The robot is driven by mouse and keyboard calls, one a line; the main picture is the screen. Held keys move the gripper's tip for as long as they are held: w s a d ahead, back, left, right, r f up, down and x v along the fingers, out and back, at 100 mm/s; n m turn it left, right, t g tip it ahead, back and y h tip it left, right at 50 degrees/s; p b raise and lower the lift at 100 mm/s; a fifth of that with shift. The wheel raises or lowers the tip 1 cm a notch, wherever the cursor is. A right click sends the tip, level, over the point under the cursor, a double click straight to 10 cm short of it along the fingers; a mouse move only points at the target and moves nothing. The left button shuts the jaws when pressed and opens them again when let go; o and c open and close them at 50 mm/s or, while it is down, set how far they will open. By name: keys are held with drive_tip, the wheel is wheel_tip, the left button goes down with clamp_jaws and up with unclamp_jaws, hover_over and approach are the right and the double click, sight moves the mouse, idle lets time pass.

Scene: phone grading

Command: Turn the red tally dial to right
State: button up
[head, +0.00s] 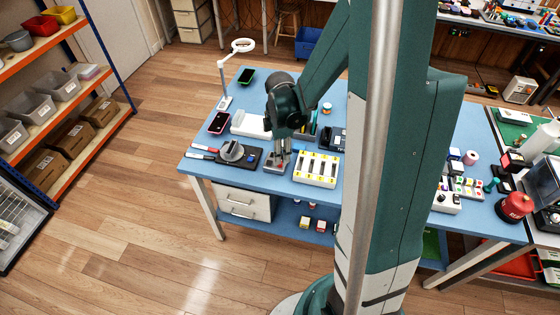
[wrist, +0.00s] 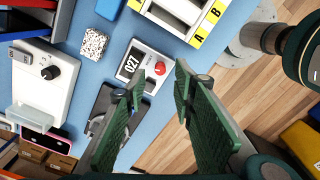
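The tally counter (wrist: 148,55) is a small white-and-grey box on the blue table, with a display that seems to read 027. Its red dial (wrist: 160,68) is a small round knob beside the display. In the wrist view my gripper (wrist: 160,76) is open, and the dial shows between its two green fingertips, with no visible contact. In the head view my gripper (head: 281,158) points down at the counter (head: 274,166), close above it. The fingers partly hide the counter there, and the gap in height is hard to tell.
A white tray with yellow labels (head: 316,182) stands just right of the counter. A black pad with a round grey thing (head: 233,150) lies to the left. The wrist view shows a white box with a black knob (wrist: 40,90) and a speckled cube (wrist: 93,42).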

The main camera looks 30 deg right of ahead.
drive_tip(key=shift+f+b, duration=0.3)
drive_tip(key=shift+f, duration=1.95)
clamp_jaws()
